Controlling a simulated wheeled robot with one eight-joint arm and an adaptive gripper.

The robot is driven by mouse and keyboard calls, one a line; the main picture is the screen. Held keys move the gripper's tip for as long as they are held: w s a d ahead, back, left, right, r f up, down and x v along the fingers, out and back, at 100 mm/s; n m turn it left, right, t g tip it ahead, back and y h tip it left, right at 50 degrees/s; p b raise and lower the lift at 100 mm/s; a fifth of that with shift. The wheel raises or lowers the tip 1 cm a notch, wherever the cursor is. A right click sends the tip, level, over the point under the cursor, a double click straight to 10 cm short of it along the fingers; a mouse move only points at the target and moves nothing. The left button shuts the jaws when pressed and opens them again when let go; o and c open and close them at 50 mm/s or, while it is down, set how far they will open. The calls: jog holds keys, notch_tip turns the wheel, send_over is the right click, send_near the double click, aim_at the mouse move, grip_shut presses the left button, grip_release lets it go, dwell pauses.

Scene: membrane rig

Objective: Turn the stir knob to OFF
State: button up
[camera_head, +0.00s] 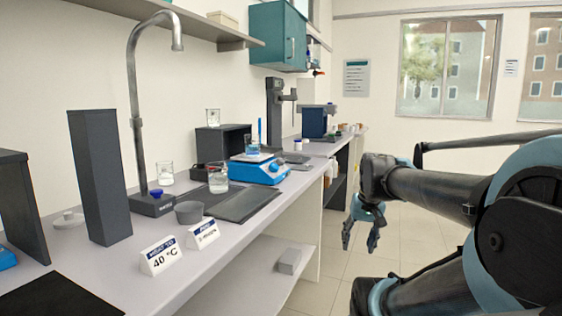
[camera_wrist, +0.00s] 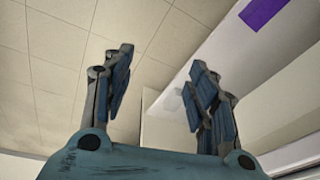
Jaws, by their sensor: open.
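My gripper (camera_head: 359,243) hangs open over the floor, right of the bench and well apart from the stirrer. In the wrist view my gripper (camera_wrist: 161,75) has its two fingers spread with nothing between them. The stirrer does not show there.
The bench (camera_head: 215,258) runs along the left wall. A glass beaker (camera_head: 218,182) and grey bowl (camera_head: 189,212) stand by the dark mat (camera_head: 240,206). The floor right of the bench looks clear.

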jog(key=w+a+r+m+y, duration=0.15)
jog(key=w+a+r, duration=0.25)
jog(key=w+r, duration=0.55)
jog(key=w+a+r+m+y, duration=0.15)
jog(key=w+a+r, duration=0.25)
jog(key=w+r, duration=0.6)
jog(key=m+t+y, duration=0.1)
jog(key=m+y, duration=0.1)
jog(key=m, duration=0.1)
send_near(282, 160)
jog(key=x, duration=0.8)
jog(key=shift+w+a+f, duration=0.15)
jog(key=shift+w+f, duration=0.1)
jog(key=shift+w, duration=0.1)
